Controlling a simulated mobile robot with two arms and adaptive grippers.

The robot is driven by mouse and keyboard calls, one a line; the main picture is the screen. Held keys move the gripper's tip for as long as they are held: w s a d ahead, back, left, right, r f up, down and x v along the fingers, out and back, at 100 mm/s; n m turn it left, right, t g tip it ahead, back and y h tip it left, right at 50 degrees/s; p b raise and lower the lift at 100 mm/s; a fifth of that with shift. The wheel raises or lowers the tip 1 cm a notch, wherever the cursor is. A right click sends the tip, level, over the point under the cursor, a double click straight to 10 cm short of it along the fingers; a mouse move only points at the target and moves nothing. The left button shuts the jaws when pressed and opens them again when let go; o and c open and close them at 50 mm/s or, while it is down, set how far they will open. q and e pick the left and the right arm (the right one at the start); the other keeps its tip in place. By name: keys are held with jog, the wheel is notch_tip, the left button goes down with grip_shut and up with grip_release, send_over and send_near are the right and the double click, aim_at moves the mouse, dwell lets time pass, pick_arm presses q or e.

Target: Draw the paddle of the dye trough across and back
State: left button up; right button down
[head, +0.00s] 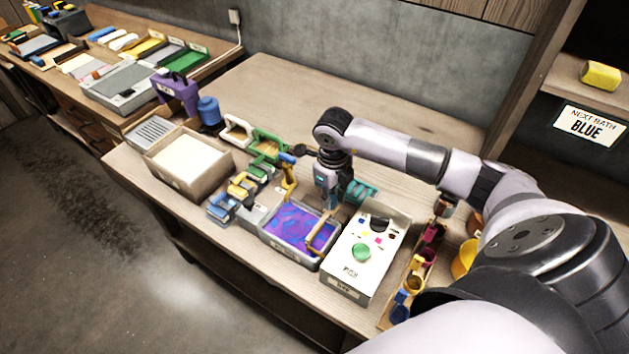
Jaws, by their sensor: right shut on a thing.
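The dye trough (291,250) is a grey box on the bench, filled with swirled purple and blue dye. The tan paddle (318,232) stands at the trough's right side, its lower part at the dye. My right gripper (329,207) comes down over the trough's back right corner and is shut on the paddle. The fingers partly hide the paddle's upper part. My left gripper is not in view.
A white-topped box with a green button (361,252) stands close to the right of the trough. Coloured handled tools (236,190) and a tray of white material (190,160) are to the left. A wooden rack of coloured cups (414,282) is at the right. The bench's back is clear.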

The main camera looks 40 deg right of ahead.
jog(key=s, duration=0.1)
jog(key=s+d, duration=0.1)
jog(key=s, duration=0.1)
jog(key=shift+d, duration=0.25)
jog(key=shift+w, duration=0.1)
jog(key=c, duration=1.8)
grip_release()
jog(key=o, duration=0.4)
jog(key=shift+s, duration=0.25)
jog(key=shift+o, duration=0.2)
jog(key=shift+w, duration=0.1)
jog(key=shift+r, duration=0.1)
